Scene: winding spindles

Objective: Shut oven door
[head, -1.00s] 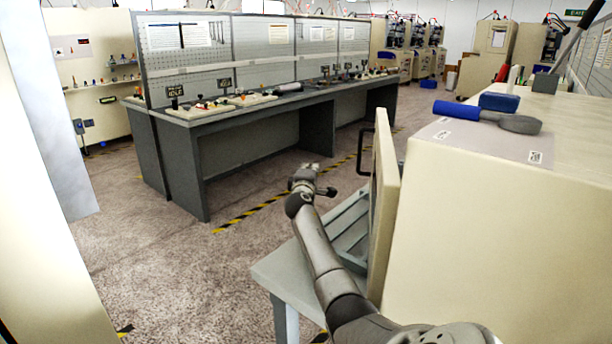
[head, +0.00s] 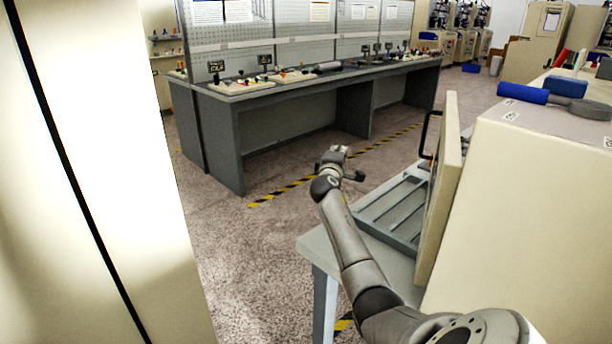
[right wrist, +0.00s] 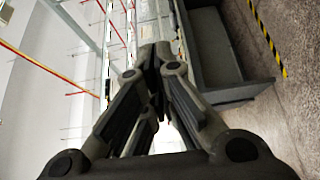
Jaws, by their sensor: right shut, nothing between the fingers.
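The oven is the large cream box (head: 540,190) at the right of the head view. Its door (head: 443,190) stands open, swung out from the front, with a dark bar handle (head: 428,133) on its far edge. My right gripper (head: 338,152) is to the left of the door and handle, apart from both, over the floor. In the right wrist view my right gripper (right wrist: 153,58) has its fingers together with nothing between them. My left gripper is not in view.
A grey slatted rack (head: 395,215) lies on a pale table (head: 318,245) below the door. A long grey workbench (head: 300,85) stands behind, with open floor between. A blue-handled tool (head: 523,93) lies on the oven's top. A cream panel (head: 95,170) fills the left.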

